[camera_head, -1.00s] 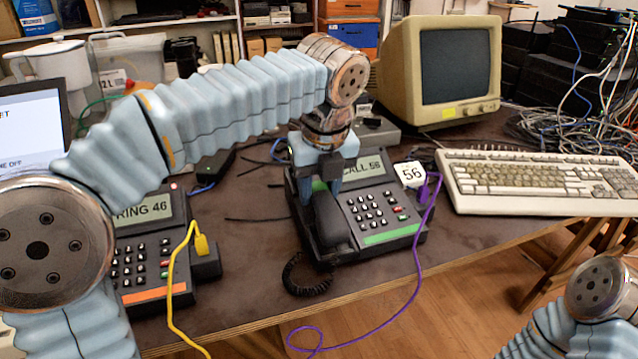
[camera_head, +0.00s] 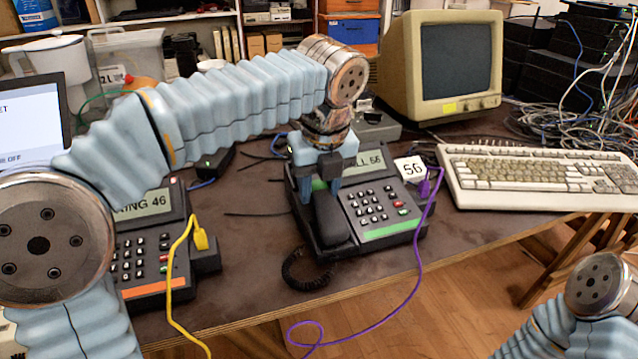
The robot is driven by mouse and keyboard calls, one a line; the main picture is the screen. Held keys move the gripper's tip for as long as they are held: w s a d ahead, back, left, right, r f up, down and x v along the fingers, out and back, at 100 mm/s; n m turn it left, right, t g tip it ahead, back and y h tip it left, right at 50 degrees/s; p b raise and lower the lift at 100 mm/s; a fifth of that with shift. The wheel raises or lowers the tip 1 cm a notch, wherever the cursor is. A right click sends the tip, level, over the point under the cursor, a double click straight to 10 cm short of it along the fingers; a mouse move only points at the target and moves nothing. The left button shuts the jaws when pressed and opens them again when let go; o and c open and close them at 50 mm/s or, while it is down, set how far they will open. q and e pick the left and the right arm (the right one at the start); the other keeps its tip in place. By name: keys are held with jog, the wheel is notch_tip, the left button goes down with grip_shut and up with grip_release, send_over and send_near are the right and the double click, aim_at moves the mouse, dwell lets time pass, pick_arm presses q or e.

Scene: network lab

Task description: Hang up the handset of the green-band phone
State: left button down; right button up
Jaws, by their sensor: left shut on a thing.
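The green-band phone (camera_head: 392,230) stands near the table's front edge, its screen partly hidden by my left gripper. Its dark handset (camera_head: 331,221) lies along the left side of the phone, over the cradle. Whether it is fully seated I cannot tell. My left gripper (camera_head: 320,192) points down over the handset's upper part, with a finger on each side, shut on it. A coiled black cord (camera_head: 303,277) hangs at the phone's lower left. My right arm shows at the lower right, but its gripper is out of view.
An orange-band phone (camera_head: 150,250) with a yellow cable stands at the left, partly behind my left arm. A purple cable (camera_head: 419,275) runs from the green-band phone's right side over the table edge. A keyboard (camera_head: 540,180) and a monitor (camera_head: 445,65) stand to the right.

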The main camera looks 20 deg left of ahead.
pick_arm(q)
jog(key=shift+f, duration=0.25)
jog(key=c, duration=0.6)
grip_release()
jog(key=shift+o, duration=0.2)
jog(key=shift+r, duration=0.1)
jog(key=p+v, duration=0.3)
jog(key=v, duration=1)
jog(key=shift+r, duration=0.3)
